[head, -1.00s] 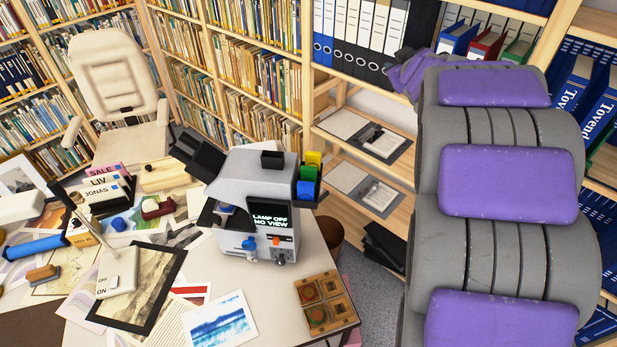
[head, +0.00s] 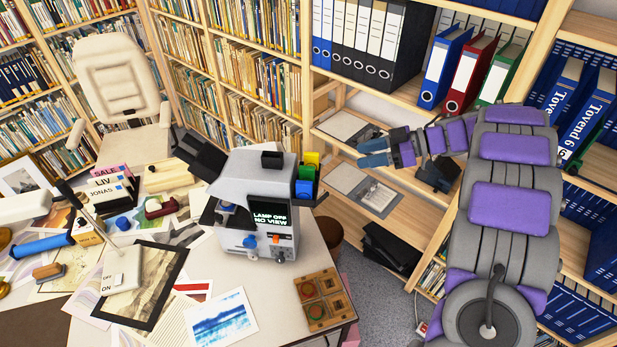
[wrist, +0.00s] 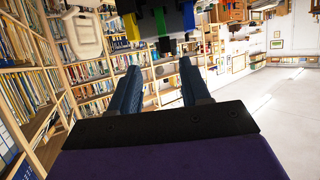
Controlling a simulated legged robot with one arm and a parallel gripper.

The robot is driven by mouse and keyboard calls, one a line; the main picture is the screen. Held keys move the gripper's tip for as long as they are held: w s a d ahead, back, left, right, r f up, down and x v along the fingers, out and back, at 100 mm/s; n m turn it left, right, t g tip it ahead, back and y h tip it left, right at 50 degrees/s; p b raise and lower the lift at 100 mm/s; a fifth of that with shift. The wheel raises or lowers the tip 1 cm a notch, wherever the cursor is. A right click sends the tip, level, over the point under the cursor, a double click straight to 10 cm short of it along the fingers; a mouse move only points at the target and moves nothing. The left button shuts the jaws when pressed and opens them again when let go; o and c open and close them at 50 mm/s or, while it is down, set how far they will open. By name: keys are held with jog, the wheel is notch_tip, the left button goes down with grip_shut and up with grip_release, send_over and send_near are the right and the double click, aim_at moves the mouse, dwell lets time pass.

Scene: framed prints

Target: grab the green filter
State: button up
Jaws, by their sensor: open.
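The green filter (head: 307,173) is a small block between a yellow filter (head: 312,158) and a blue filter (head: 304,188) on the right side of the grey viewing machine (head: 255,200). My gripper (head: 364,152) is right of the filters in the head view, with clear space between. Its blue-grey fingers are apart and empty. In the wrist view, the open fingers (wrist: 160,72) reach forward, and the green filter (wrist: 160,20) shows at the top between the yellow filter (wrist: 130,25) and the blue one (wrist: 188,15). The filters' upper ends are cut off there.
The machine's screen (head: 270,218) reads "LAMP OFF NO VIEW". A wooden tray (head: 324,299) sits at the table's right corner, and prints and stamps cover the left side. Shelves with binders (head: 365,50) stand behind my arm. Open floor lies right of the table.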

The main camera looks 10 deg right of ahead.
aim_at(310, 168)
jog(key=b+x, duration=0.1)
jog(key=x, duration=0.4)
jog(key=b+x, duration=0.2)
jog(key=x, duration=0.3)
jog(key=b+x, duration=0.1)
jog(key=x, duration=0.4)
jog(key=shift+s+a, duration=0.2)
jog(key=shift+s, duration=0.05)
jog(key=shift+w+a+f, duration=0.25)
jog(key=shift+a, duration=0.3)
grip_shut()
